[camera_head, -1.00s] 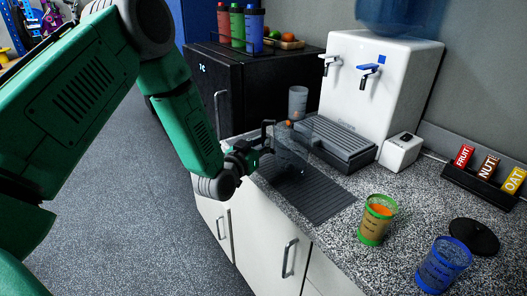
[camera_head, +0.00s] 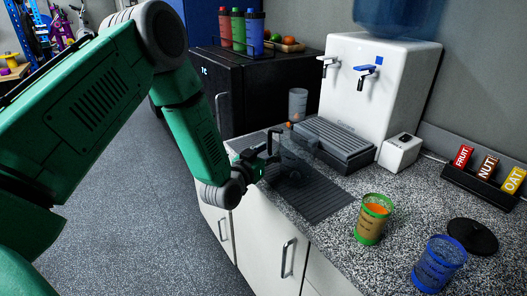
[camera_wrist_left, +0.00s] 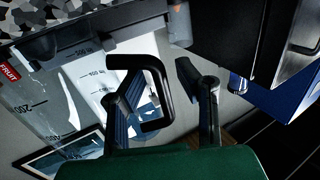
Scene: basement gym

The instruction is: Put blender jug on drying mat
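The blender jug (camera_head: 297,153) is clear, with a black handle, and appears to stand on the ribbed dark drying mat (camera_head: 325,203) in the head view. Its shape there is faint. In the left wrist view the jug (camera_wrist_left: 50,100) fills the left side, with measuring marks and its black loop handle (camera_wrist_left: 155,90). My left gripper (camera_head: 272,146) is at the handle side of the jug. In the left wrist view its fingers (camera_wrist_left: 168,100) are apart, either side of the handle's outer bar, with gaps visible. My right gripper is not in view.
A white water dispenser (camera_head: 375,95) with a grey drip tray (camera_head: 335,140) stands behind the mat. A green cup (camera_head: 372,222), a blue cup (camera_head: 438,262) and a black lid (camera_head: 473,236) are at the right. A black fridge (camera_head: 245,90) stands beyond the counter.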

